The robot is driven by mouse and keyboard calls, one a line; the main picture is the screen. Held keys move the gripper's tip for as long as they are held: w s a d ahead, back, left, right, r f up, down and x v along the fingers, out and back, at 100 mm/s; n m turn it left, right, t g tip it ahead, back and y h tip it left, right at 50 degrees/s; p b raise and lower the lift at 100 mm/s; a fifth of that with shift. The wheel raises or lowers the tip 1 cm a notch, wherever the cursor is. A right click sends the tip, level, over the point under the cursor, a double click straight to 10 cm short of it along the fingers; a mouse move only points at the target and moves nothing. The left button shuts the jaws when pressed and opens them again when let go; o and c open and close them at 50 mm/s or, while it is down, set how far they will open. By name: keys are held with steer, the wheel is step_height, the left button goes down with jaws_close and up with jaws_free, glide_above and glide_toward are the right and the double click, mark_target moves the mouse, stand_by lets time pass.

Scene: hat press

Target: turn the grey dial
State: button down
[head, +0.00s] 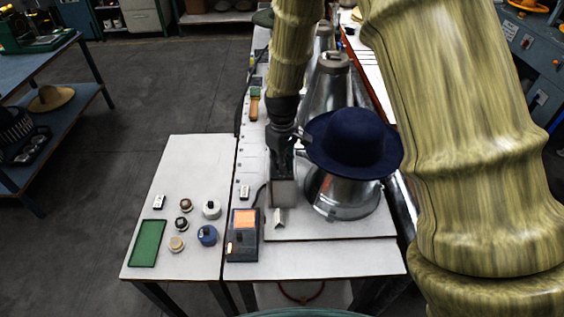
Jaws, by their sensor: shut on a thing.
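My gripper (281,145) points straight down beside the navy hat, at the top of a grey metal box (284,192). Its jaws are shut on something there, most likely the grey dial. The dial itself is hidden behind the dark fingers, so I cannot tell which way it is turned.
A navy hat (352,140) sits on a shiny metal press form (345,199) close to the right of my gripper. A control box with an orange screen (244,219) stands in front. The side table at left holds a green tray (147,243) and several small round pieces.

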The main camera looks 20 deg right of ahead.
steer(key=shift+n, duration=2.7)
steer(key=shift+p, duration=0.3)
steer(key=c, duration=1.5)
jaws_free()
steer(key=shift+c, duration=0.2)
steer(key=shift+r, duration=0.1)
step_height(320, 180, up, 12)
